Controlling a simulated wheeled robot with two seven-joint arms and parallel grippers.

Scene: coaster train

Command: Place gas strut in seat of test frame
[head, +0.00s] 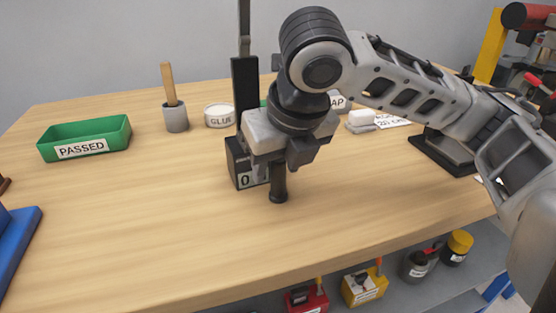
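My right gripper (279,155) points down over the middle of the table, its fingers around the upper part of a dark cylinder that looks like the gas strut (279,183). The strut is upright; its wider lower end shows below the fingers, and its top is hidden by the gripper. The test frame (245,85) is a tall black post with a dark box reading "0" at its foot, just left of and behind the strut. Its seat is hidden behind my gripper, and I cannot tell whether the strut touches anything below. My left gripper is out of view.
A green PASSED tray (117,138) stands at the left, with a grey cup (175,118) and a GLUE tub (219,115) behind. A black stand (440,155) is at the right. The front of the wooden table (180,230) is clear.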

